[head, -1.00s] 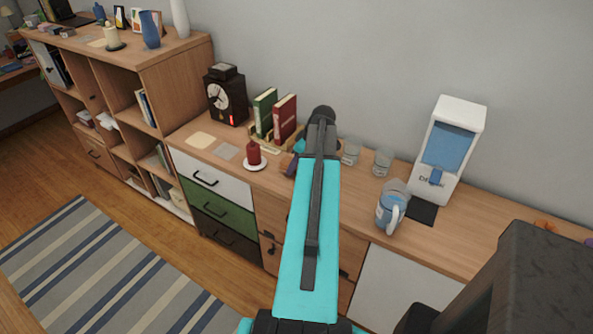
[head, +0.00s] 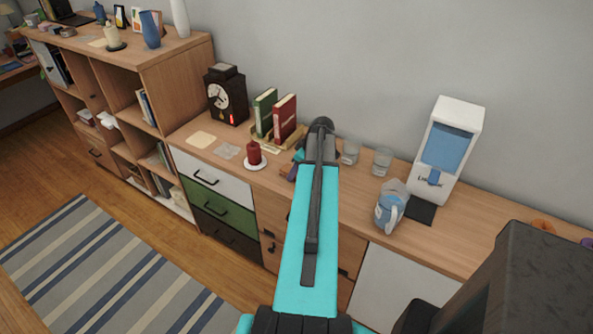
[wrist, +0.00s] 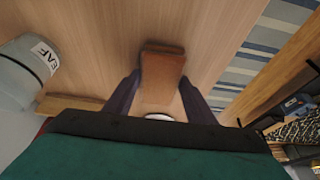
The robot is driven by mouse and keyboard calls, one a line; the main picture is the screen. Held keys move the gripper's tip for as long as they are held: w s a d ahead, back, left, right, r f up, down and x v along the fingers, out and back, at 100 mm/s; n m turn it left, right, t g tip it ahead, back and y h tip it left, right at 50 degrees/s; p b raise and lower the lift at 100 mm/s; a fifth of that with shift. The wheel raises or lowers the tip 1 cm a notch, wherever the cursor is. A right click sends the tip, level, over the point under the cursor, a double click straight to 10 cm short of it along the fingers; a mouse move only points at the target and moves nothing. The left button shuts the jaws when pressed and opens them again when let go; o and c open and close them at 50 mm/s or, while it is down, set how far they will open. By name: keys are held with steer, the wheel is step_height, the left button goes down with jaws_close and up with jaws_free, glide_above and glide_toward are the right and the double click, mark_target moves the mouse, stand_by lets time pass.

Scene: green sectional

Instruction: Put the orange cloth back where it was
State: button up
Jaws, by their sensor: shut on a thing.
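The orange cloth (wrist: 162,72) shows in the wrist view as a brownish-orange folded piece between the two dark fingers of my gripper (wrist: 160,92). My gripper is shut on it, above the wooden top. In the head view my arm covers most of the gripper (head: 292,168); only a bit of finger shows left of the arm, close to the red candle. The cloth cannot be made out clearly there. Whether it touches the top is unclear.
The red candle (head: 254,154) on its white dish stands just left of my gripper. Books (head: 284,117) and a black clock (head: 226,97) stand behind. A labelled canister (wrist: 28,70) shows in the wrist view.

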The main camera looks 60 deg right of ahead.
steer(key=o, duration=1)
steer(key=shift+r, duration=0.2)
steer(key=shift+b+v, duration=1.7)
steer(key=shift+v, duration=4.2)
steer(key=shift+w, duration=0.1)
